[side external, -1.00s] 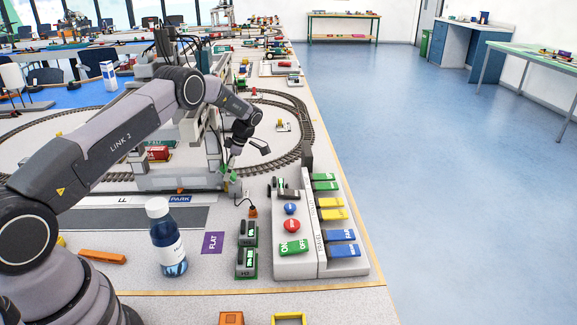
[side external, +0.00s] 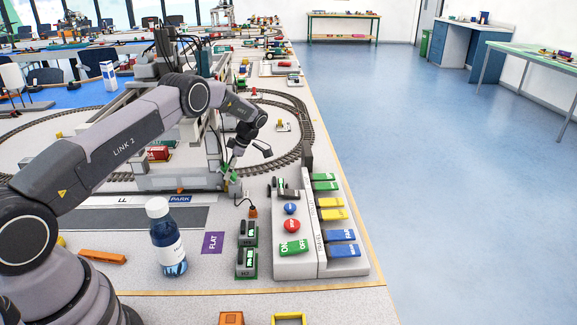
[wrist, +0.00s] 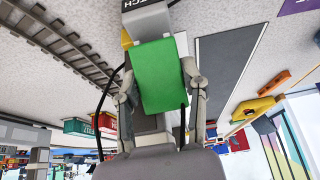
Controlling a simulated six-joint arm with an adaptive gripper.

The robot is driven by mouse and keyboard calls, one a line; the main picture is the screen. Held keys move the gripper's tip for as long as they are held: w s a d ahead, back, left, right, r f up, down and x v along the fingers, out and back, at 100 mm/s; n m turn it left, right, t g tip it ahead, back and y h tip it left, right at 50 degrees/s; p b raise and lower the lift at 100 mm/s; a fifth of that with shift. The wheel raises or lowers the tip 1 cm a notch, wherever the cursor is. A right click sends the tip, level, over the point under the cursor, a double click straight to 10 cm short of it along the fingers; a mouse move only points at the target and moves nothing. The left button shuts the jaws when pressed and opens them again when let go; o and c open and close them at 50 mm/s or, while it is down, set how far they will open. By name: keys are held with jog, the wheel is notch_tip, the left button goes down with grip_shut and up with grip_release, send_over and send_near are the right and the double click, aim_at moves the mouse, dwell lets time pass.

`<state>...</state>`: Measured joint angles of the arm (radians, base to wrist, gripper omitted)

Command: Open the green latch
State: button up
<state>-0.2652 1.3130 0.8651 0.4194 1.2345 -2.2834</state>
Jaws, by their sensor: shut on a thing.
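The green latch (wrist: 158,78) fills the middle of the wrist view as a broad, slightly tilted green plate. A finger of my gripper (wrist: 160,88) stands at each side of it, and the gripper is shut on it. In the side external view my gripper (side external: 229,176) is low at the right end of the crane's base. Only a small bit of green shows there, so the latch's angle is hard to tell from that side. Behind the green plate is a grey block with partly hidden lettering.
A control panel (side external: 292,262) with colored switches stands to the right of my gripper. A bottle (side external: 167,240) stands in front, beside a purple FLAT card (side external: 213,243). Curved train track (side external: 300,130) runs behind. Dark cables pass close by the latch in the wrist view.

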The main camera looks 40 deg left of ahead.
jog(key=shift+g+y, duration=0.3)
jog(key=o, duration=1.2)
jog(key=shift+c, duration=0.2)
jog(key=shift+d+r, duration=0.1)
jog(key=v, duration=1.2)
